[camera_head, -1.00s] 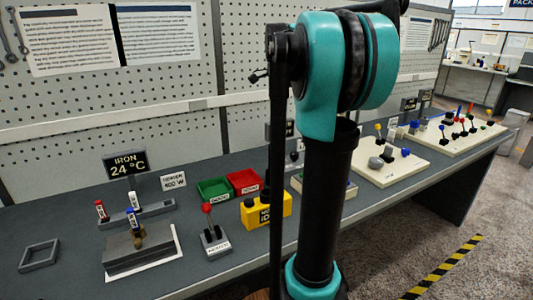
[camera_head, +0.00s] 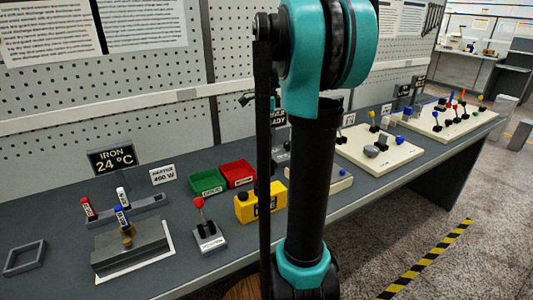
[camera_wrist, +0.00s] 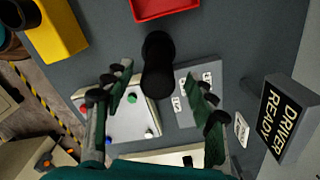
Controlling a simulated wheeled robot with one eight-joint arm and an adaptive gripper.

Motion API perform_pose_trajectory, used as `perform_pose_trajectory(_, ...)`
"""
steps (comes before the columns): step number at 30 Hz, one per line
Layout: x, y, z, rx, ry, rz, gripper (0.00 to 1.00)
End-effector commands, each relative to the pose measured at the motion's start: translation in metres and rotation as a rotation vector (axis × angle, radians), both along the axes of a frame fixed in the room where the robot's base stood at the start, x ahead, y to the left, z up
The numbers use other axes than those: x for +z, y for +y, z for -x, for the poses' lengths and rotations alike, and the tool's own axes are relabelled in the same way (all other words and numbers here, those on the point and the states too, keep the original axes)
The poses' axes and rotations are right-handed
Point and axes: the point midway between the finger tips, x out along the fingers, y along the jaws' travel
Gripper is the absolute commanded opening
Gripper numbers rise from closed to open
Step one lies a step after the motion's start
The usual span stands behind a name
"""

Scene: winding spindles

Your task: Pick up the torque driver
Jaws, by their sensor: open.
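A black, round-ended upright shape (camera_wrist: 158,65), which looks like the torque driver's handle, shows in the wrist view beside a grey block with small white labels (camera_wrist: 190,97). A "DRIVER READY" sign (camera_wrist: 279,120) stands to the right of it. My gripper (camera_wrist: 158,88) is open, with one dark green finger on each side below the black handle in the picture. No contact shows between the fingers and the handle.
A yellow box (camera_wrist: 57,32) and a red tray (camera_wrist: 163,8) lie near the handle. A white board with coloured knobs (camera_wrist: 122,118) lies under the left finger. In the head view, an iron stand (camera_head: 128,248) and red-knobbed lever (camera_head: 208,238) are left on the bench.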

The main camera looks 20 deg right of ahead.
Motion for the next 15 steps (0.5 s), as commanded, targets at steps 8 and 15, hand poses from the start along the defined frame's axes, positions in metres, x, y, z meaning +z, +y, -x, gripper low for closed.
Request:
perform_pose_trajectory(8, -0.025, 0.0, 0.001, 0.0, 0.0, 0.0, 0.56)
perform_pose_trajectory(15, -0.053, 0.0, 0.002, 0.0, 0.0, 0.0, 0.56)
